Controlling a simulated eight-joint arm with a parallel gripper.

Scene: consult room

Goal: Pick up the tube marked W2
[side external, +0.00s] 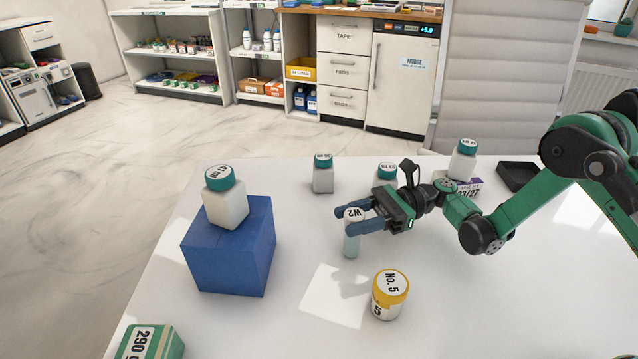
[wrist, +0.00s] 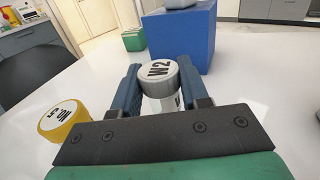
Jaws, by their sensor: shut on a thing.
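The tube marked W2 (side external: 351,246) is pale with a white lid bearing black "W2" lettering. It is upright in the side view, and I cannot tell whether its base touches the table. My gripper (side external: 350,221) is shut on its upper part, with one blue finger on each side. In the wrist view the tube's lid (wrist: 162,72) sits between the two fingers of my gripper (wrist: 160,90). The lower part of the tube is mostly hidden there.
A yellow-lidded jar marked NO. 5 (side external: 388,299) stands close in front. A blue block (side external: 230,252) carries a teal-lidded bottle (side external: 226,205) at left. More teal-lidded bottles (side external: 323,176) stand behind. A black tray (side external: 517,176) lies at back right. A green box (side external: 150,343) is at front left.

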